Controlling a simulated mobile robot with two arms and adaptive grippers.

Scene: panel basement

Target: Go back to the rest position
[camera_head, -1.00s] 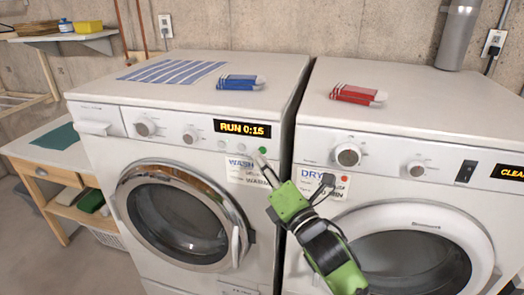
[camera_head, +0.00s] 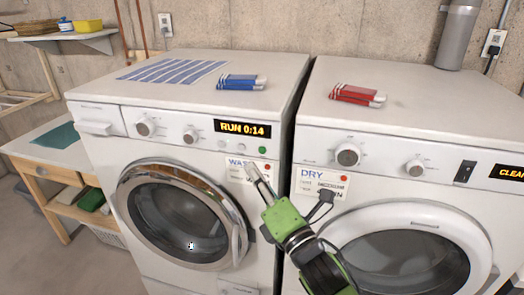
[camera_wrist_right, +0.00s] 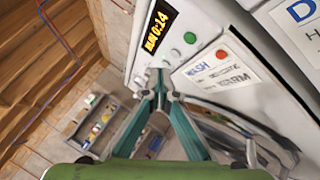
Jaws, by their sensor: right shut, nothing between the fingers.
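My right gripper (camera_head: 252,170) is green and grey and comes in from the lower right. Its fingers are shut and empty, in front of the washer (camera_head: 105,150), over part of the WASH label (camera_head: 236,163). The green button (camera_head: 262,150) lies just above the fingertips in the head view. In the right wrist view the closed fingertips (camera_wrist_right: 160,78) are below the green button (camera_wrist_right: 190,38). I cannot tell whether they touch the panel. The washer display (camera_head: 242,128) reads RUN 0:14. My left gripper is not in view.
The dryer (camera_head: 312,130) stands right of the washer, with a DRY label (camera_head: 307,172). Blue packets (camera_head: 240,82) and a striped cloth (camera_head: 170,71) lie on the washer, red packets (camera_head: 357,95) on the dryer. A wooden side table (camera_head: 40,150) stands at left.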

